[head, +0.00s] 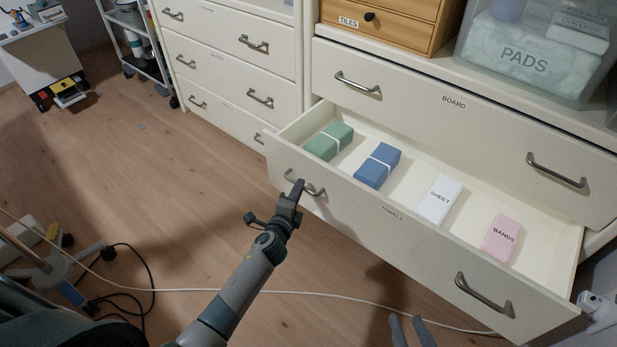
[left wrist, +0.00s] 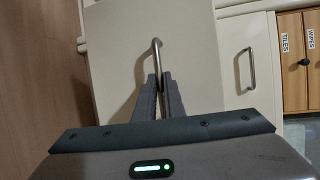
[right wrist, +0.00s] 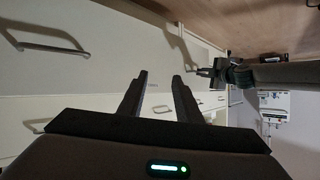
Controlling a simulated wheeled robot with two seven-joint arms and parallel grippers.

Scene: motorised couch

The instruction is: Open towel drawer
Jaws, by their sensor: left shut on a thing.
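The towel drawer (head: 408,228), its label partly legible, stands pulled out of the white cabinet. Inside lie a green bundle (head: 328,141), a blue bundle (head: 377,165), a white SHEET pack (head: 438,199) and a pink BANDS pack (head: 502,238). My left gripper (head: 296,191) is shut on the drawer's left handle (head: 314,187); the left wrist view shows its fingers around the metal bar (left wrist: 157,58). The drawer's right handle (head: 483,296) is free. My right gripper (head: 412,330) is at the bottom edge, in front of the drawer; its fingers (right wrist: 159,82) are apart and empty.
The BOARD drawer (head: 450,125) above is shut. A wooden TILES box (head: 385,27) and a clear PADS bin (head: 525,62) stand on top. Another drawer cabinet (head: 230,65) is at left. A white cable (head: 190,290) crosses the floor.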

